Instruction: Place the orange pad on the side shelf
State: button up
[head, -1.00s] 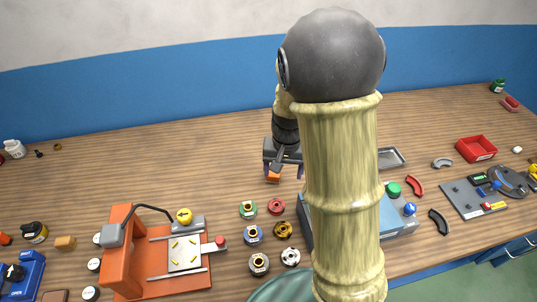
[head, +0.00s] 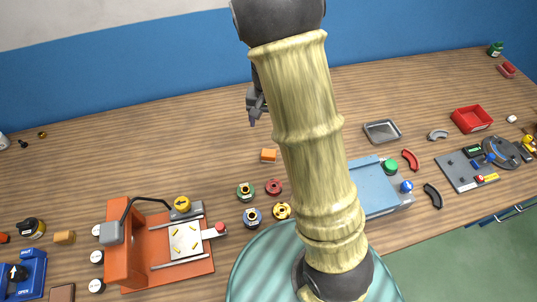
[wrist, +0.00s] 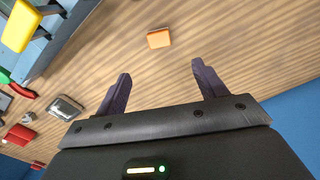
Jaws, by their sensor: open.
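The small orange pad (head: 268,155) lies on the wooden bench, left of my arm and behind the round flanged parts. It also shows in the wrist view (wrist: 159,38), beyond and between the fingertips. My gripper (head: 254,118) is above the bench behind the pad and apart from it, partly hidden by my arm. In the wrist view my gripper (wrist: 161,72) is open, with nothing between its fingers. I cannot tell which thing is the side shelf; none is clearly seen.
Several flanged parts (head: 245,192) stand in front of the pad. An orange press fixture (head: 125,250) is front left. A blue-grey box (head: 375,185), partly hidden by my arm, is to the right. A grey tray (head: 382,131) and red bin (head: 472,119) lie farther right. The back left bench is mostly clear.

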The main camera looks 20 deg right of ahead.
jog(key=p, duration=0.1)
send_near(269, 152)
notch_tip(269, 152, down, 5)
jog(key=shift+s+a+f, duration=0.15)
jog(key=shift+f+p, duration=0.85)
jog(key=shift+f, duration=1.75)
jog(key=c, duration=1.1)
jog(key=shift+c, duration=0.2)
notch_tip(269, 152, up, 10)
jog(key=shift+r+b, duration=0.1)
jog(key=shift+b, duration=0.6)
